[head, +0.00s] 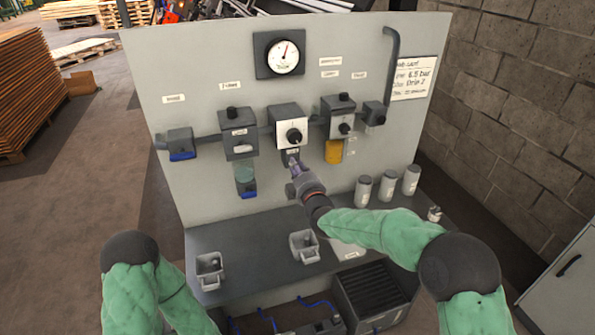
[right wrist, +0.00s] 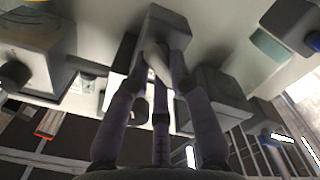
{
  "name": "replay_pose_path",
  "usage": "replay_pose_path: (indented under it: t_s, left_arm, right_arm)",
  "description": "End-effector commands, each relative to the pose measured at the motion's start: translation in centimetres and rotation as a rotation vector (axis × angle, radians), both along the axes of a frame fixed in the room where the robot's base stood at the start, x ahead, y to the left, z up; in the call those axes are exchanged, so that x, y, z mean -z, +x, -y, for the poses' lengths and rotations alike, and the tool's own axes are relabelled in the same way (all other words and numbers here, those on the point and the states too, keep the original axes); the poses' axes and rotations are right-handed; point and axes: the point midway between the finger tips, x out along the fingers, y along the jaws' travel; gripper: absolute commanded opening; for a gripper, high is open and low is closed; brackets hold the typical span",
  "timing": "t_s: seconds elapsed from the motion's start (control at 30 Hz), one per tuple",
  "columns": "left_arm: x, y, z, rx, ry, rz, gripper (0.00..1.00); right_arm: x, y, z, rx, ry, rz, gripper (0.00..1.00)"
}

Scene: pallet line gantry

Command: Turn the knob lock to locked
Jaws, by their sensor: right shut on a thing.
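A white-faced unit with a black round knob (head: 294,135) sits mid-panel in the head view. A small dark grey part with a label (head: 290,152) is just below it. My right gripper (head: 291,163) reaches up to this lower part from the front. In the right wrist view, my right gripper (right wrist: 158,66) has its fingers closed around a pale grey, tapered handle (right wrist: 157,61) on a grey block (right wrist: 163,25). The fingers hide much of the handle, and I cannot read its setting. My left gripper is out of view; only my left arm shows.
A gauge (head: 285,56) is above. Regulator boxes stand either side, with a yellow bowl (head: 333,151) right and a teal bowl (head: 245,173) left, close to the hand. Grey canisters (head: 388,186) and open cups (head: 304,246) stand on the bench (head: 250,235).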

Motion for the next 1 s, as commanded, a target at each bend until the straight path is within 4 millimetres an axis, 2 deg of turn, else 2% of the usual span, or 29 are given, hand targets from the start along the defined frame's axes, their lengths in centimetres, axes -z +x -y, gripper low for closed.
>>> replay_pose_path:
  t_s: [0.5,1.0]
  left_arm:
    - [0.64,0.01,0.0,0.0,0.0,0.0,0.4]
    - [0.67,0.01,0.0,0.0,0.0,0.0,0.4]
  right_arm:
    - [0.22,-0.11,-0.31,-0.001,-0.417,0.134,0.0]
    - [0.27,-0.13,-0.38,-0.001,-0.583,0.188,0.0]
